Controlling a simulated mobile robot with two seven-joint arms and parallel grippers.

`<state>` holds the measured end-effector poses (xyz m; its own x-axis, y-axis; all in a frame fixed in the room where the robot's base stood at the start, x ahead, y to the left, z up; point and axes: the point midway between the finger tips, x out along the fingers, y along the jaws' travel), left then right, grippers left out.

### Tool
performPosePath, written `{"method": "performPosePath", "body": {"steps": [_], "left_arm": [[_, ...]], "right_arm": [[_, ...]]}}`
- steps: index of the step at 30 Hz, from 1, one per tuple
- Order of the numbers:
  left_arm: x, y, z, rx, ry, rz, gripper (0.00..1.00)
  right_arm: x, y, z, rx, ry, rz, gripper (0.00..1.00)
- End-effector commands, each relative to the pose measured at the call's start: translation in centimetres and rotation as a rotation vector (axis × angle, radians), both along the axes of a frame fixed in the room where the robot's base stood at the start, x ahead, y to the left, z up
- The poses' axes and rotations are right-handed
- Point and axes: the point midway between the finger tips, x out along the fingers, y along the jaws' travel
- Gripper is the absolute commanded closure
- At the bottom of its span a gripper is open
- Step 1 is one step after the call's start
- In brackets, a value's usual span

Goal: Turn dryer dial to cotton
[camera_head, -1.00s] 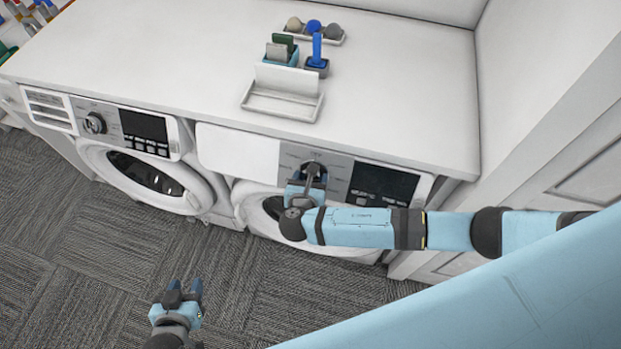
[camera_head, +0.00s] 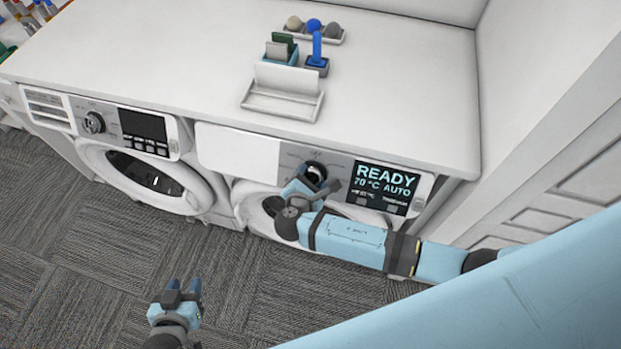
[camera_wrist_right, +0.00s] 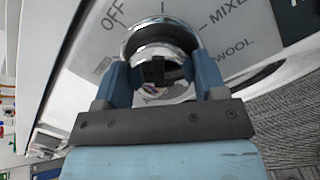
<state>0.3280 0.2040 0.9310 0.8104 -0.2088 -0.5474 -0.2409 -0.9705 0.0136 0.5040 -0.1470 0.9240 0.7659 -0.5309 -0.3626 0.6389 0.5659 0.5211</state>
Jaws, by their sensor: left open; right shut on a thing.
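The dryer dial (camera_head: 315,169) is a round, dark-faced knob with a silver rim on the right machine's panel. My right gripper (camera_head: 312,183) is shut on it. In the right wrist view the gripper (camera_wrist_right: 163,75) has a finger on either side of the silver dial (camera_wrist_right: 160,40). Printed labels OFF, MIXED (partly cut) and WOOL show around it; I see no cotton label, and the dial's pointer cannot be made out. The dryer display (camera_head: 386,186) is lit and reads READY, 70 °C AUTO. My left gripper (camera_head: 183,290) is open and empty above the carpet.
A second machine with its own dial (camera_head: 95,122) and dark display stands at left. The white worktop (camera_head: 400,90) above holds a white tray (camera_head: 283,106), a holder with cards, a blue brush and several balls. A white wall and panelled door bound the right side.

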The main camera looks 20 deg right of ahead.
Motion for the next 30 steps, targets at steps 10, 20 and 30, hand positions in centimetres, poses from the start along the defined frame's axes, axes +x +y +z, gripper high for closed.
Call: {"method": "performPosePath", "body": {"steps": [10, 20, 30], "left_arm": [[-0.15, 0.26, -0.25, 0.009, 0.003, -0.008, 0.57], [-0.35, 0.02, -0.37, 0.003, 0.007, -0.002, 0.57], [-0.32, -0.23, -0.44, -0.005, 0.008, 0.003, 0.57]], "right_arm": [[-0.05, 0.05, -0.04, 0.025, -0.016, -0.014, 0.59], [-0.05, 0.06, -0.04, 0.025, -0.015, -0.014, 0.12], [-0.31, 0.25, 0.03, 0.025, -0.015, -0.014, 0.1]]}}
